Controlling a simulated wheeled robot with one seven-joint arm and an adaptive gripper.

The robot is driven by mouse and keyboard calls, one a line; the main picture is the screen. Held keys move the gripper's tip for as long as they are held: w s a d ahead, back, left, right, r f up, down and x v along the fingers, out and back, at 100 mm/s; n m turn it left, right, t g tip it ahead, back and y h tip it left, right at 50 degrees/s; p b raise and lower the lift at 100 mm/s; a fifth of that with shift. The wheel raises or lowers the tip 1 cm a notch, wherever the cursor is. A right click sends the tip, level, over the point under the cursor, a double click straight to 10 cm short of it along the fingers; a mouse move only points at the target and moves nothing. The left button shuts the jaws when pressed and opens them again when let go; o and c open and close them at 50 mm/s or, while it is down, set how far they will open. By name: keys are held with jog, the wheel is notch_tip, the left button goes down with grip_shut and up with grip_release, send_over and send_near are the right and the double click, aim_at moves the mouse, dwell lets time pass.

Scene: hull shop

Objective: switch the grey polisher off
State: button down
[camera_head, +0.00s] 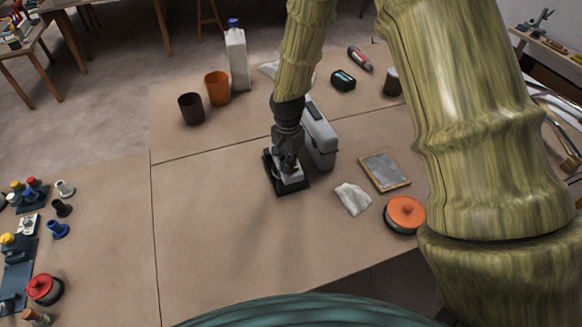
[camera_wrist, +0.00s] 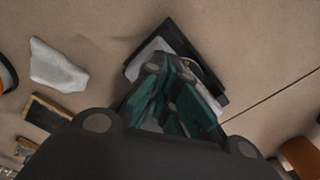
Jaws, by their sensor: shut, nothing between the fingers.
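The grey polisher, as I take it, is a small light grey body (camera_head: 290,184) on a black square base, lying on the brown worktop. In the wrist view its pale body (camera_wrist: 146,58) and black base (camera_wrist: 188,50) show past my fingers. My gripper (camera_head: 287,163) points down right over it, shut and empty. I cannot tell whether the fingertips touch it. The fingers hide much of its top, and I cannot make out a switch or its position. A small red spot shows beside the fingers in the head view.
A white cloth (camera_head: 353,198), a framed plate (camera_head: 384,171) and an orange-topped disc (camera_head: 404,213) lie to the right. Cups (camera_head: 217,88) and a bottle (camera_head: 236,58) stand behind.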

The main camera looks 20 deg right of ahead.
jog(key=shift+r+p, duration=2.6)
jog(key=shift+r, duration=0.85)
jog(key=shift+r, duration=0.1)
